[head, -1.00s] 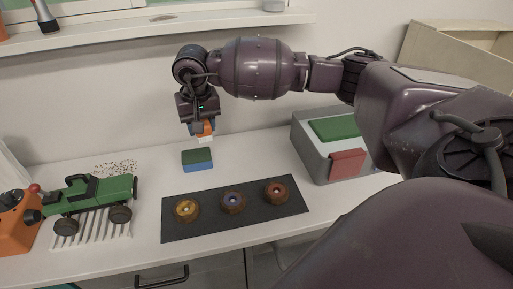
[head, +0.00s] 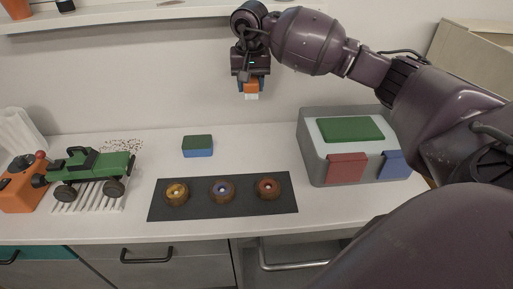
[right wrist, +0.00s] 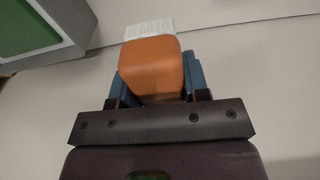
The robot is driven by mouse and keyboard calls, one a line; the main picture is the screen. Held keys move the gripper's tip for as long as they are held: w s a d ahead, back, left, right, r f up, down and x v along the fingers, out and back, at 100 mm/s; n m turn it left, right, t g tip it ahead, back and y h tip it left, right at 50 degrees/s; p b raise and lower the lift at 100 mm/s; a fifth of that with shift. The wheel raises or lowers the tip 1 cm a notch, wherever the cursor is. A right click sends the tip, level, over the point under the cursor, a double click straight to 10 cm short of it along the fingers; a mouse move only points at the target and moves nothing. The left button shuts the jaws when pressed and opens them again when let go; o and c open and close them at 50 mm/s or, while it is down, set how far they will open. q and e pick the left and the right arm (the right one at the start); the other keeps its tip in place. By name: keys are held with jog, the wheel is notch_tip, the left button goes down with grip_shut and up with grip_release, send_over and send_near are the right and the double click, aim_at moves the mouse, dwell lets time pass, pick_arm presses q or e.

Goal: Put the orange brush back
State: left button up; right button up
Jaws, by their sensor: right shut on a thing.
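The orange brush (head: 251,87) is held in my right gripper (head: 250,82), well above the counter near the back wall, with its white bristles pointing down. In the right wrist view the orange block of the brush (right wrist: 152,68) sits between the blue finger pads, with the pale bristles (right wrist: 150,28) beyond it. My right gripper (right wrist: 155,85) is shut on the brush. My left gripper is not in view.
A grey box (head: 313,160) with a green top pad and red and blue front pads stands right. A green-and-blue sponge (head: 198,146) lies behind the dark mat (head: 225,212) with three round wheel-like parts. A shelf (head: 130,14) runs along the wall.

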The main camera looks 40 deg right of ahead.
jog(key=shift+s+d+f, duration=0.1)
jog(key=shift+s+f, duration=0.1)
jog(key=shift+f, duration=0.15)
send_over(252, 147)
notch_tip(252, 147, down, 14)
jog(key=shift+s+f, duration=0.15)
jog(key=shift+f, duration=0.7)
notch_tip(252, 147, down, 4)
jog(key=shift+r, duration=0.1)
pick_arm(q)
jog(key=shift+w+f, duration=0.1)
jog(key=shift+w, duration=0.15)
pick_arm(e)
jog(key=shift+b, duration=0.35)
jog(key=o, duration=0.8)
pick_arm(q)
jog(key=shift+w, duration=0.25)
pick_arm(e)
jog(key=shift+o, duration=0.2)
